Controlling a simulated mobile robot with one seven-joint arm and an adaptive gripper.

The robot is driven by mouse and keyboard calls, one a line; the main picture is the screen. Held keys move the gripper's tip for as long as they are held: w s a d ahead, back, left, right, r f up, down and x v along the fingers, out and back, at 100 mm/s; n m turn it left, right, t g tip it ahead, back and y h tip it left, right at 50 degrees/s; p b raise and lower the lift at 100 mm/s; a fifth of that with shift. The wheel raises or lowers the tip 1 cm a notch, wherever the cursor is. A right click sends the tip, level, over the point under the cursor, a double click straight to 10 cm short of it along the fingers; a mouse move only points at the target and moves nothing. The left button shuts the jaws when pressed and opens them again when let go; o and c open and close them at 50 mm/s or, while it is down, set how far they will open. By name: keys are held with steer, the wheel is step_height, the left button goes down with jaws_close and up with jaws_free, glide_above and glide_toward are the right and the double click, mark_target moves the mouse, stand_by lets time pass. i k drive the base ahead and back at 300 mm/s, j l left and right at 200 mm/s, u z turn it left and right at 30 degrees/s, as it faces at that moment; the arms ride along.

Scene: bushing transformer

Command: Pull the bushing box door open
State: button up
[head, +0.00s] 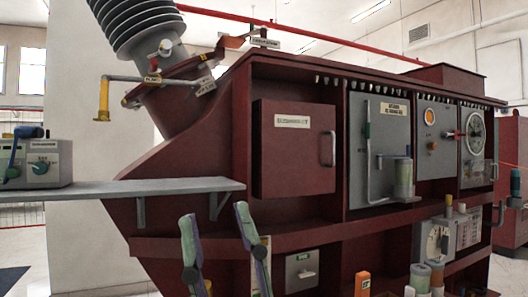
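The bushing box door (292,165) appears to be the dark red square door in the upper left bay of the red cabinet. It looks shut, with a white label whose text I cannot read surely. Its vertical grey handle (328,149) is on the right side. My gripper (213,217) shows at the bottom, left of centre, as two upright green and purple fingers. The fingers are wide apart with nothing between them. They appear lower and left of the handle in the picture, and do not touch the door.
A grey shelf (160,189) with a control box (38,162) juts out left. A grey panel door (380,150) with a long bar handle is right of the red door. Below are a small grey box (302,270), an orange item (362,284) and several canisters.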

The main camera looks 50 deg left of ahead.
mark_target(298, 140)
steer(key=u, duration=1.3)
steer(key=i+l+z, duration=0.1)
steer(key=l, duration=0.25)
